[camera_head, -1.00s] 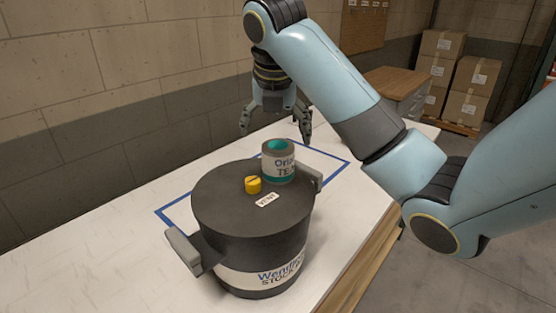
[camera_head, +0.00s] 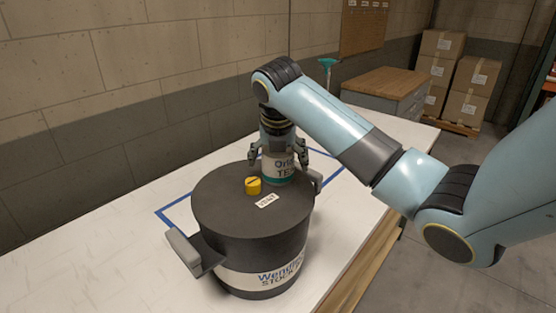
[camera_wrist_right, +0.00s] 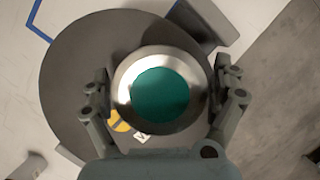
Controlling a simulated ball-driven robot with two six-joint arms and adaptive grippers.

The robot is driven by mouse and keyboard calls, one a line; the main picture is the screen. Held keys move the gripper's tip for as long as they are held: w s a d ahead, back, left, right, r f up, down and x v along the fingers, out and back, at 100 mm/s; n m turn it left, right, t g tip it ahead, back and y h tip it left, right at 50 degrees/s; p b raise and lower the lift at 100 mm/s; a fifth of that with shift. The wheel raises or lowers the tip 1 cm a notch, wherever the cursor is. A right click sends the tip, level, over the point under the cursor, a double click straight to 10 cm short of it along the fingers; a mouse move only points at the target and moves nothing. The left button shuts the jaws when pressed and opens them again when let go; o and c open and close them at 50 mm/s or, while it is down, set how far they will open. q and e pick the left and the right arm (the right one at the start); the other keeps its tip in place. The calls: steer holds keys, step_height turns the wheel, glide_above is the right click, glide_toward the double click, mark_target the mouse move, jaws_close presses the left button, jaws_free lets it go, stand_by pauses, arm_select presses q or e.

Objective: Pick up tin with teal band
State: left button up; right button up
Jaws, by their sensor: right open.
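The tin with the teal band (camera_head: 279,167) stands upright on the lid of a large dark stock pot (camera_head: 235,205), near the lid's far right edge. In the right wrist view its round teal top (camera_wrist_right: 160,95) with a pale rim lies between the fingers. My right gripper (camera_head: 279,160) is open and lowered around the tin, with one finger on each side. In the right wrist view the right gripper (camera_wrist_right: 162,88) shows a gap on both sides of the tin. My left gripper is not in view.
A yellow vent cap (camera_head: 253,186) sits on the lid in front of the tin. The pot has side handles (camera_head: 185,248). The white table (camera_head: 110,270) has a blue-outlined area and is clear at left. Cartons (camera_head: 440,60) stand far behind.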

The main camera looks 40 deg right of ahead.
steer(key=c, duration=1.3)
steer(key=shift+r, duration=0.15)
